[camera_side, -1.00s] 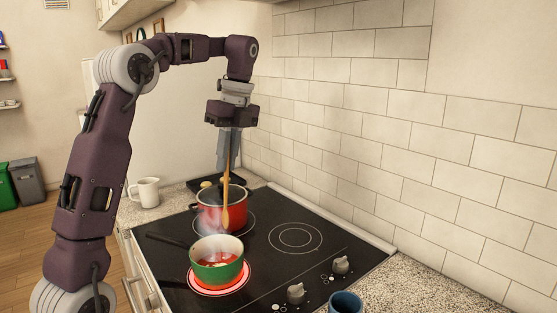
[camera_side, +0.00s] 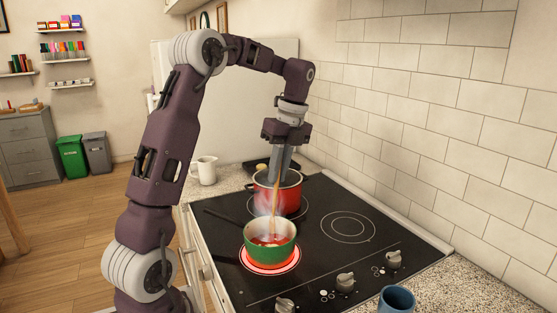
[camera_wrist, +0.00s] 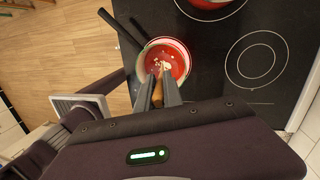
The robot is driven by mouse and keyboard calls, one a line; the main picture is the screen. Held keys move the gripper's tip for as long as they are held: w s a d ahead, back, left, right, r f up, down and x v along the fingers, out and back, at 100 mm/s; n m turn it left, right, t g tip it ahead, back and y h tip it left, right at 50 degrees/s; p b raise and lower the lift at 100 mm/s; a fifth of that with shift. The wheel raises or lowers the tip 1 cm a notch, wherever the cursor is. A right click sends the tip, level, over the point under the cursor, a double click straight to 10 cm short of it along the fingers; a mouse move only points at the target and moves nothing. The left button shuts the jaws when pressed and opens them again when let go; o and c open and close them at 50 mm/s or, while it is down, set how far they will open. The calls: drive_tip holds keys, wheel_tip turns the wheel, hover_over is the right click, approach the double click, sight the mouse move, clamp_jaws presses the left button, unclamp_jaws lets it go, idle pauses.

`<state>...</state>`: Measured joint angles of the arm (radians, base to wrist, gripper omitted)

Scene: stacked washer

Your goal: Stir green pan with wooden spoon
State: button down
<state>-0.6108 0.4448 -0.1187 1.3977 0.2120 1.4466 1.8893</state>
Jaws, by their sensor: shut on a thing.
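The green pan (camera_side: 270,247) stands on a glowing red burner on the black cooktop, with red food inside and steam rising. In the wrist view the pan (camera_wrist: 184,45) shows from above, with red contents and pale bits. My gripper (camera_side: 277,178) is shut on the wooden spoon (camera_side: 275,203), which points down. The spoon's lower end reaches into the pan's opening; its tip is hidden by the rim and steam. In the wrist view the spoon (camera_wrist: 157,92) shows between the fingers.
A red pot (camera_side: 290,196) stands just behind the green pan. The pan's dark handle (camera_side: 226,216) sticks out left. A white mug (camera_side: 204,170) is on the counter at the back left, a blue mug (camera_side: 397,300) at the front right. The right burner (camera_side: 348,227) is empty.

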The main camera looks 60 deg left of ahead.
sight(274, 198)
drive_tip(key=shift+d+x, duration=0.2)
drive_tip(key=shift+x, duration=0.95)
drive_tip(key=shift+d+x, duration=0.2)
drive_tip(key=shift+x, duration=0.95)
drive_tip(key=shift+f, duration=0.1)
drive_tip(key=shift+a, duration=0.1)
